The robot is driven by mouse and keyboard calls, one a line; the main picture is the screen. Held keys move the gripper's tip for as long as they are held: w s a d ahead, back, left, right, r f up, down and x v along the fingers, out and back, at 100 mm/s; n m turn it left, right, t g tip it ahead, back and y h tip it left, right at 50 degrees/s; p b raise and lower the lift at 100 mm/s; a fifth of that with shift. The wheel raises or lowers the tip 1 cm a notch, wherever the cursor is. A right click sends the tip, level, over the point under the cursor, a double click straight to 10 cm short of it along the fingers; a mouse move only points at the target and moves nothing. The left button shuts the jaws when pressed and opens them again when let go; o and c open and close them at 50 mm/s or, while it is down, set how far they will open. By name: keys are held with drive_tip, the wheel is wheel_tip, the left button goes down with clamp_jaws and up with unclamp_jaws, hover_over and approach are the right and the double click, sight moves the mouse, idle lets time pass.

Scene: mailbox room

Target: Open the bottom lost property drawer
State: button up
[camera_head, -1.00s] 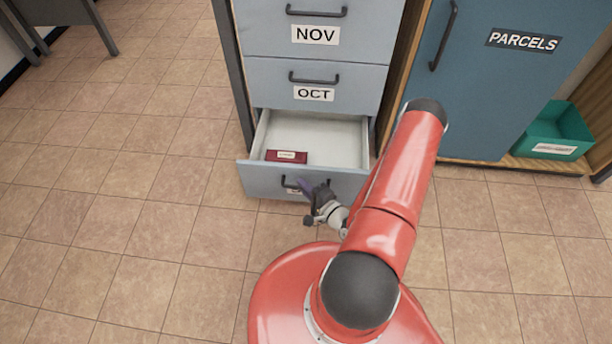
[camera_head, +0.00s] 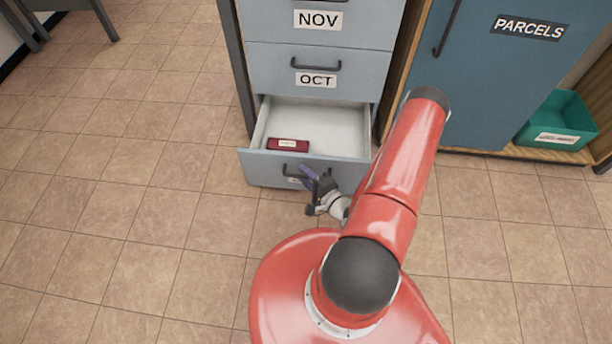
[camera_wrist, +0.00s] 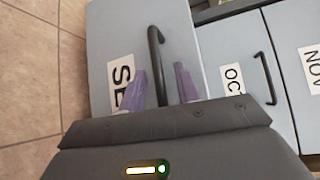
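The bottom drawer (camera_head: 254,168) of the grey-blue cabinet stands pulled out, with its pale inside showing. A dark red labelled box (camera_head: 288,145) lies inside at the front left. Its front also shows in the wrist view (camera_wrist: 110,35), with a partly hidden label starting "SE"; no "lost property" wording is legible. The drawer's dark bar handle (camera_wrist: 154,45) reaches down between the two purple fingers of my gripper (camera_wrist: 161,86). Gaps show on both sides of the bar, so my gripper is open around or just before it. In the head view my gripper (camera_head: 310,176) is at the drawer front.
The OCT drawer (camera_head: 280,68) and NOV drawer (camera_head: 275,20) above are shut. A blue PARCELS door (camera_head: 490,75) is on the right, with a green bin (camera_head: 560,120) beside it. Tiled floor (camera_head: 130,200) is clear on the left. A grey table leg (camera_head: 105,20) is at top left.

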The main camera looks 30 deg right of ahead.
drive_tip(key=v, duration=0.7)
drive_tip(key=shift+s, duration=0.3)
drive_tip(key=w+a+r+n+g+y, duration=0.1)
drive_tip(key=a+r+n+g+y, duration=0.1)
drive_tip(key=a+r+n+y, duration=0.3)
drive_tip(key=w+r+n+g+y+p, duration=0.1)
drive_tip(key=w+r+g+y, duration=0.15)
drive_tip(key=r, duration=0.45)
drive_tip(key=w+a+r+n+g+y, duration=0.1)
drive_tip(key=a+r+n+g+y, duration=0.15)
drive_tip(key=r, duration=0.35)
drive_tip(key=s+a+r+n+g+h, duration=0.2)
drive_tip(key=s+a+r+n+g, duration=0.45)
drive_tip(key=r+g, duration=0.35)
drive_tip(key=s+d+r+n+t+h+p, duration=0.1)
drive_tip(key=s+r+t+h, duration=0.1)
drive_tip(key=r+h, duration=0.3)
drive_tip(key=s+d+r+n+t+h+p, duration=0.1)
drive_tip(key=s+r+t+h, duration=0.2)
drive_tip(key=r+h, duration=0.3)
wheel_tip(320, 180, up, 5)
drive_tip(key=shift+s+d+r+t, duration=0.15)
drive_tip(key=shift+s+d+t, duration=0.05)
drive_tip(key=shift+t, duration=0.6)
